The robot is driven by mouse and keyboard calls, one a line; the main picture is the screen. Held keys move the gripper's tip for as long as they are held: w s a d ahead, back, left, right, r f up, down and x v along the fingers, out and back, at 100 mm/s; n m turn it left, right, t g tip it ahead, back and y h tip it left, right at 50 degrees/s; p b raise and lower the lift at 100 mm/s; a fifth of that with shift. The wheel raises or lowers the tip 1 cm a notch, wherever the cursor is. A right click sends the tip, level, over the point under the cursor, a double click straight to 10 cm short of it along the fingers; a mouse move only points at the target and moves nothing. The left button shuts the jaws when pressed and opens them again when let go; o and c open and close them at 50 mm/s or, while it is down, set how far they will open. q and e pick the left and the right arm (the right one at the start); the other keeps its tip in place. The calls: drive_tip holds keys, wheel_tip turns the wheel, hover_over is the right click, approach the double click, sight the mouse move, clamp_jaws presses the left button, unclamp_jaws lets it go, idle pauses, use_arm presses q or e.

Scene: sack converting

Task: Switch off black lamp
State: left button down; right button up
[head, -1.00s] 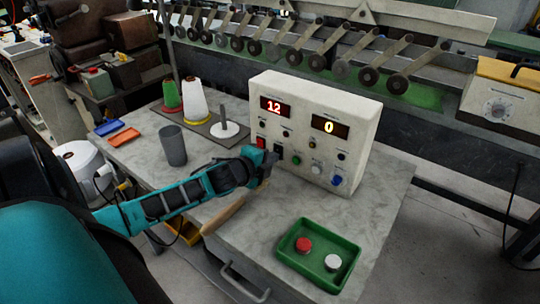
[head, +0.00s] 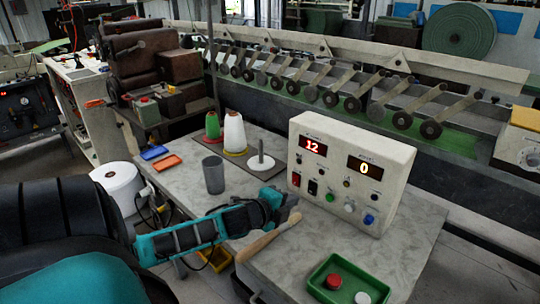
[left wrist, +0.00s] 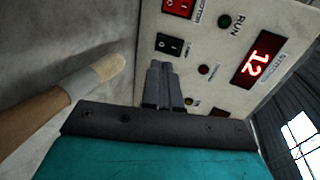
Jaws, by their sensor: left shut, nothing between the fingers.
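The cream control panel (head: 345,150) stands on the table. Its black rocker switch (head: 312,187) sits beside a red rocker switch (head: 296,179). The black switch also shows in the left wrist view (left wrist: 169,45). A small dark-red lamp (head: 319,169) sits above the black switch, also in the left wrist view (left wrist: 203,70); it looks dim. My left gripper (head: 296,205) is shut and empty, in front of the panel's lower left. In the left wrist view its fingertips (left wrist: 158,66) appear just below the black switch; contact cannot be told. My right gripper is out of view.
A wooden-handled brush (head: 268,236) lies close to my left gripper. A green tray (head: 318,275) with red and white knobs is at the front right. A grey cup (head: 214,175) and thread cones (head: 234,133) stand left. Open tabletop lies right of the brush.

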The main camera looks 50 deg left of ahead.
use_arm(q)
drive_tip(key=v, duration=0.6)
drive_tip(key=shift+s+r+p, duration=0.25)
drive_tip(key=shift+r+p, duration=0.1)
drive_tip(key=shift+p, duration=0.05)
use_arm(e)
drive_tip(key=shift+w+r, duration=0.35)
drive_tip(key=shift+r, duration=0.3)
